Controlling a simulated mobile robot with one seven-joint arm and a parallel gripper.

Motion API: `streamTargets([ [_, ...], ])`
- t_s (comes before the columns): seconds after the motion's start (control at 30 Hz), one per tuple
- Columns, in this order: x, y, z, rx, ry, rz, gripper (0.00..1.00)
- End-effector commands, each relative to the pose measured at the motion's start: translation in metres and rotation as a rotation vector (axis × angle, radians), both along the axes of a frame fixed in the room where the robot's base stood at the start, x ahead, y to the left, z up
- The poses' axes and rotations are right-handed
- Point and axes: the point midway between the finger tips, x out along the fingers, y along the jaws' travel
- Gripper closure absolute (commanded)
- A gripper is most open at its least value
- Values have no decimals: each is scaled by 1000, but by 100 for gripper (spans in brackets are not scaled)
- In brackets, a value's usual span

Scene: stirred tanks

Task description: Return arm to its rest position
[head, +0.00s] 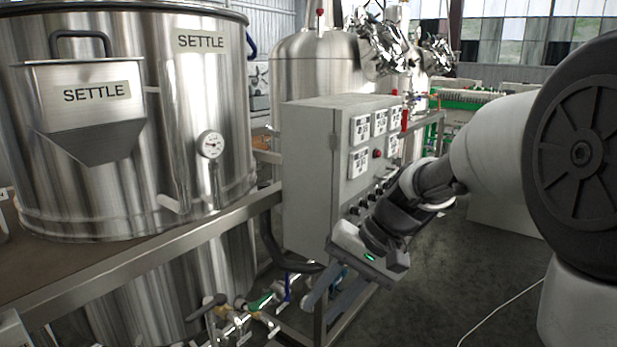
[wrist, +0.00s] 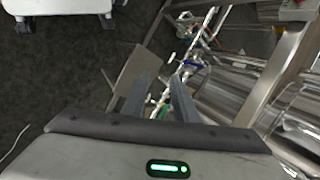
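My arm reaches in from the right in the head view, bent at the wrist, with my gripper (head: 322,304) hanging low and pointing down in front of the grey control box (head: 310,185). In the wrist view my gripper (wrist: 159,80) shows two grey fingers standing apart. Floor and pipework show through the gap, and nothing is held between them. A green light glows on the gripper's body.
A steel tank labelled SETTLE (head: 205,110) stands on a metal-edged bench (head: 150,255) at left. Valves and pipes (head: 240,305) lie below and left of my gripper. Another steel tank (head: 315,70) stands behind the box. Open floor (head: 450,285) lies right of my gripper.

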Motion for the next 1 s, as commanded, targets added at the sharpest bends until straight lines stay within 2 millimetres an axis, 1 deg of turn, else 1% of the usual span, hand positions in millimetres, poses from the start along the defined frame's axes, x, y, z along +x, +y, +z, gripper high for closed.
streamTargets([
  [0.03, -19, -2, 10, -80, -52, 31, 73],
  [0.07, -29, -6, 13, -124, -79, 44, 73],
  [0.1, -42, -13, 18, -180, -116, 54, 73],
  [0.17, -59, -27, 26, -255, -173, 59, 73],
  [0.2, -70, -36, 30, -300, -209, 57, 73],
  [0.3, -93, -57, 39, -390, -291, 51, 73],
  [0.4, -110, -73, 44, -454, -359, 44, 73],
  [0.5, -124, -85, 47, -501, -416, 39, 73],
  [0.73, -149, -109, 51, -582, -537, 24, 73],
  [0.77, -150, -110, 60, -586, -541, 24, 73],
  [0.8, -149, -109, 75, -584, -535, 25, 73],
  [0.97, -148, -109, 108, -584, -532, 25, 73],
  [1.0, -148, -109, 118, -584, -532, 25, 73],
])
